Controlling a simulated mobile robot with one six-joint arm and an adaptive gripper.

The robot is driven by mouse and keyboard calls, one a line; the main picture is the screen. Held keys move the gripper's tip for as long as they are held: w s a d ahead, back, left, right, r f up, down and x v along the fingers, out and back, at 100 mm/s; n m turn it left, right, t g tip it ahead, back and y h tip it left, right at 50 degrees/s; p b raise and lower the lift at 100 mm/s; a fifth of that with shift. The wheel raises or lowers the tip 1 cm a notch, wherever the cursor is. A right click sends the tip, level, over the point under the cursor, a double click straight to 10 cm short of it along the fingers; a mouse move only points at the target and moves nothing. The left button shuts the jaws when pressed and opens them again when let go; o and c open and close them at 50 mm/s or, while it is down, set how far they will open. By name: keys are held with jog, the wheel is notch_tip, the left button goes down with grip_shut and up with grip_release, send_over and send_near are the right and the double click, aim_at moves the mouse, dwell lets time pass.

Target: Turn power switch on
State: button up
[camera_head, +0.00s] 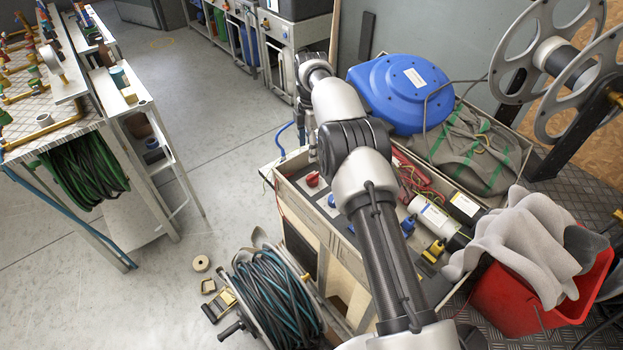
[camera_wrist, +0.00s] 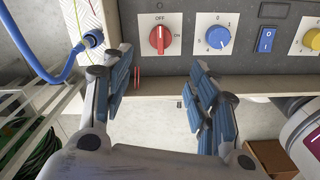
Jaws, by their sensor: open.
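A red rotary knob (camera_wrist: 160,39) sits on a white plate with OFF printed above it and smaller lettering, perhaps ON, to its right. Its grip stands upright, in line with OFF. To its right are a blue dial (camera_wrist: 218,37) and a blue rocker switch (camera_wrist: 265,40). My gripper (camera_wrist: 163,72) is open and empty, its two blue-padded fingers apart below the panel. The red knob shows between and just beyond the fingertips, with no contact visible. In the head view, the red knob (camera_head: 312,179) is on the bench front and my arm partly hides the panel.
A blue hose (camera_wrist: 45,72) plugs into a fitting left of the knob. A yellow knob (camera_wrist: 312,39) is at the panel's right edge. A hose reel (camera_head: 272,300) stands below the bench. A red bucket (camera_head: 510,300) is at right. Open floor (camera_head: 215,150) lies left.

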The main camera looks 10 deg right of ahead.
aim_at(312, 176)
notch_tip(312, 176, down, 14)
jog(key=b, duration=0.4)
jog(key=shift+f, duration=0.25)
jog(key=shift+c, duration=0.5)
jog(key=c, duration=1)
